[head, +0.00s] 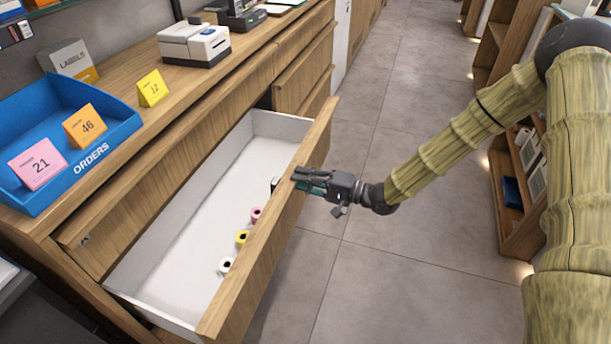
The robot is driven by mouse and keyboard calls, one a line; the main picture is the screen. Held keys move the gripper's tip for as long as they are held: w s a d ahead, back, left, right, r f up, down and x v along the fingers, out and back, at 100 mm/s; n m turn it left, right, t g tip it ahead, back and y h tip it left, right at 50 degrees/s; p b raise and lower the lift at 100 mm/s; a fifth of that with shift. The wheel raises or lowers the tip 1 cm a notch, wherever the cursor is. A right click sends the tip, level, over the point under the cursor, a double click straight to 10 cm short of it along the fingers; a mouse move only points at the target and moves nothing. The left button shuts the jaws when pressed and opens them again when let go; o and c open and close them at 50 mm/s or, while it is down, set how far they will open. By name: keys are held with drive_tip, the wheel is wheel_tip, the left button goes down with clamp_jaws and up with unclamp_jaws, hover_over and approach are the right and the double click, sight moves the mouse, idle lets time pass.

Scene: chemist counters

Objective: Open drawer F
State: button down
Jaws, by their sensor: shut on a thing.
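A wide wooden drawer with a white inside (190,240) stands pulled far out from the counter. No letter shows on it, so I cannot tell by a label whether it is drawer F. Its wooden front (255,245) slants from upper right to lower left. My gripper (303,178) is at the top edge of this front, past its middle toward the far end. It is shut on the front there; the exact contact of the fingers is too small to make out. Several small rolls, pink, yellow and white (242,237), lie inside along the front.
The counter top holds a blue ORDERS tray (125,130), a yellow card (152,88), a label box (68,60) and a white printer (194,43). Another drawer (300,75) lies beyond. Shelves (515,200) stand at right. Grey floor (385,270) is clear between.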

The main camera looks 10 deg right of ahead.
drive_tip(key=shift+s+f, duration=0.1)
drive_tip(key=c, duration=1.4)
unclamp_jaws()
drive_tip(key=shift+d, duration=0.1)
drive_tip(key=v, duration=1.2)
